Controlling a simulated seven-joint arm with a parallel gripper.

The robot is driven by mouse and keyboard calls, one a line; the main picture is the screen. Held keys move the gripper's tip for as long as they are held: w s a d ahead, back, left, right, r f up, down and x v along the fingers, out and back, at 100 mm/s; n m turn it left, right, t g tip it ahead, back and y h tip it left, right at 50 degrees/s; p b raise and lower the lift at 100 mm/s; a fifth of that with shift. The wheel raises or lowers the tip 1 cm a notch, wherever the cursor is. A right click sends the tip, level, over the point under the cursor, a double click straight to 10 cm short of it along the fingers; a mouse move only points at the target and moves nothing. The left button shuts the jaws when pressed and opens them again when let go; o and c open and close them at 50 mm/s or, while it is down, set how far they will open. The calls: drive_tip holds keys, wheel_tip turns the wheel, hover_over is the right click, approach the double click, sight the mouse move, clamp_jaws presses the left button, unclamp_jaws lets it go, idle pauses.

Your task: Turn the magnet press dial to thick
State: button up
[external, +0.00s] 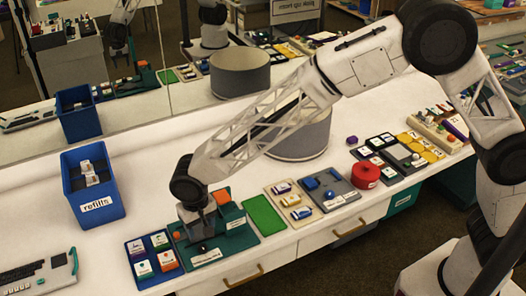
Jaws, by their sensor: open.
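A dark green station (238,236) with orange blocks and white labels stands near the table's front edge, left of centre. It appears to be the magnet press, but its labels are too small to read. My gripper (203,246) points down over the left part of this station, low and close to its surface. Its jaws are open, and I see nothing held between them. A small dark round part shows just under the fingertips. I cannot tell whether it is the dial, whether the fingers touch it, or where it points. The arm and gripper hide part of the station.
A blue tray (139,271) with several cartons adjoins the station on the left. A green mat (264,216) lies to its right, then more trays. A blue refills bin (90,206) stands behind left. A grey drum (300,141) stands behind the arm. A mirror spans the back.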

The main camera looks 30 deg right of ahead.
sight(203, 247)
drive_tip(key=shift+s+a+f, duration=0.25)
drive_tip(key=shift+a+f, duration=0.05)
drive_tip(key=shift+f, duration=0.1)
drive_tip(key=shift+f, duration=0.15)
drive_tip(key=shift+d+f, duration=0.1)
drive_tip(key=shift+f, duration=3.65)
drive_tip(key=shift+c, duration=0.2)
drive_tip(key=c, duration=0.9)
